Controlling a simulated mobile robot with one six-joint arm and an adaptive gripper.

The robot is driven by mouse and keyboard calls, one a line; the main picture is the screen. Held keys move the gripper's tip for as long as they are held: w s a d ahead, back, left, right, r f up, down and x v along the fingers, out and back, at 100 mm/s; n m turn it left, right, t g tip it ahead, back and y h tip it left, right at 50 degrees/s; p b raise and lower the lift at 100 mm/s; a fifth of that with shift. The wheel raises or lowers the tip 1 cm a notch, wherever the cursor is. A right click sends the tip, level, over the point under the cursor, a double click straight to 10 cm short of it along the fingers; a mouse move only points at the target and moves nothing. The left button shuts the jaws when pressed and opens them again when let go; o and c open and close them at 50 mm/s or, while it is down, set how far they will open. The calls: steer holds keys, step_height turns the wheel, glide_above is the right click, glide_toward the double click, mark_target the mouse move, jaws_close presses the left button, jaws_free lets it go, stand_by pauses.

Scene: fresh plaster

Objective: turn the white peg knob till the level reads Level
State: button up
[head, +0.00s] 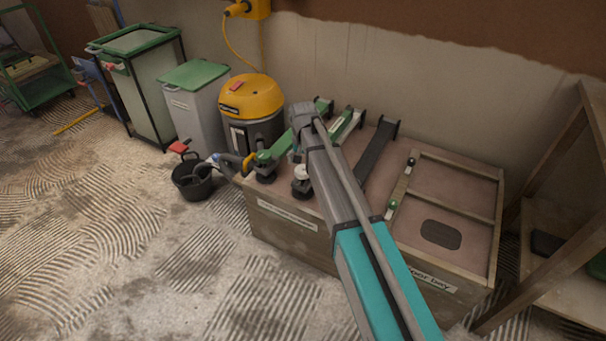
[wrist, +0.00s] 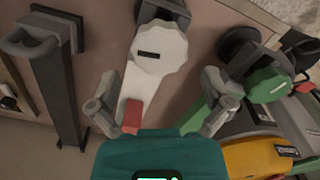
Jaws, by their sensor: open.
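The white peg knob (wrist: 160,50) is a scalloped white disc with a dark slot, at the top middle of the wrist view. A white arm with a red block (wrist: 132,115) runs from it toward me. In the head view the knob (head: 302,173) shows on a dark foot at the crate top's left edge, beside my arm. My gripper (wrist: 159,103) is open and empty, its fingers apart on either side of the white arm, short of the knob. In the head view my arm hides most of the gripper. I cannot make out a level reading.
A green knob (wrist: 268,85) on a similar fixture is close on the right in the wrist view; a grey handle (wrist: 35,42) with a dark bar is on the left. The yellow vacuum (head: 250,100) and black bucket (head: 193,182) stand left of the wooden crate (head: 290,222).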

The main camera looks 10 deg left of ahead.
mark_target(303, 169)
steer(key=shift+f+b, duration=1.35)
steer(key=shift+f, duration=0.3)
steer(key=c, duration=1)
steer(key=shift+m, duration=0.5)
steer(key=m, duration=1.2)
steer(key=shift+s+d+m, duration=0.1)
steer(key=shift+m, duration=0.3)
